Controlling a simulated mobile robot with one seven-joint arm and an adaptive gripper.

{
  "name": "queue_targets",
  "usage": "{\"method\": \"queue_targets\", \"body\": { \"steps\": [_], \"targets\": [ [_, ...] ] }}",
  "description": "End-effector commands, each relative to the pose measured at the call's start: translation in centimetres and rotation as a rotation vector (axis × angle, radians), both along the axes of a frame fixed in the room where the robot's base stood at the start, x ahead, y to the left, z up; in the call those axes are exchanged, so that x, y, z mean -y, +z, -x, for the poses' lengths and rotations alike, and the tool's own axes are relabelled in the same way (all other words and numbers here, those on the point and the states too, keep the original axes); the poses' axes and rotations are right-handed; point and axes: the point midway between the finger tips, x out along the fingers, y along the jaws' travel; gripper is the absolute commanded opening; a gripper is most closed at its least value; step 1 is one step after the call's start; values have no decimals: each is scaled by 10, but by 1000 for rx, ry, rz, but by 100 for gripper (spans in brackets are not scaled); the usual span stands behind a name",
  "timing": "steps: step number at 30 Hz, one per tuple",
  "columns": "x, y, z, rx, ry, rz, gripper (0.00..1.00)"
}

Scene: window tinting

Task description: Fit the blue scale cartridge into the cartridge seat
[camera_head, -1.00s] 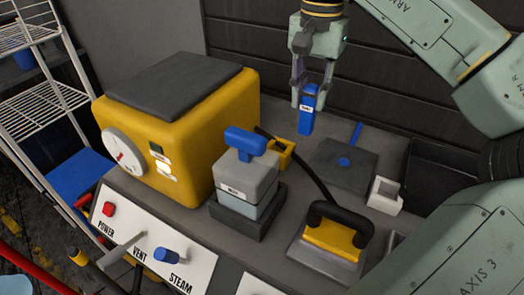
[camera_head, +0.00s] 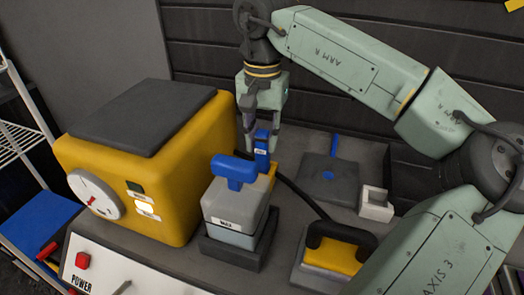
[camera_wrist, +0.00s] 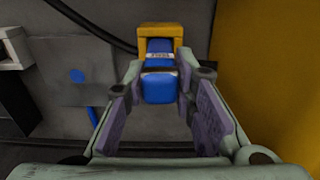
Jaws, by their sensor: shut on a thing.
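The blue scale cartridge (camera_head: 262,147), with a small white label, is held upright between the fingers of my gripper (camera_head: 262,132). The wrist view shows the cartridge (camera_wrist: 158,82) between the two pads of my gripper (camera_wrist: 159,88). The yellow cartridge seat (camera_head: 271,171) stands beside the yellow machine, mostly hidden behind the grey tank in the head view. In the wrist view the seat (camera_wrist: 154,29) frames the cartridge's far end. The cartridge's lower end is at the seat, but I cannot tell how deep it sits.
The yellow machine (camera_head: 150,165) is close on the left. A grey tank with a blue handle (camera_head: 232,208) stands in front. A dark plate (camera_head: 325,180), a white holder (camera_head: 376,204) and a yellow iron (camera_head: 335,258) are to the right. A black cable runs past the seat.

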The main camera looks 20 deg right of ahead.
Motion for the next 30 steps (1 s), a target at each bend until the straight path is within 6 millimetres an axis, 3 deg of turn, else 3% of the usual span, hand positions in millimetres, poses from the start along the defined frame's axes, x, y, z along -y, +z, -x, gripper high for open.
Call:
{"method": "queue_targets", "body": {
  "steps": [1,4,17,18,26,30],
  "targets": [
    [0,-16,0,0,0,0,0],
    [0,-28,0,0,0,0,0],
    [0,-30,0,1,1,-1,0],
    [0,-29,0,0,1,0,27],
    [0,-29,0,0,1,0,44],
    [0,-29,0,0,1,0,45]
  ]
}}
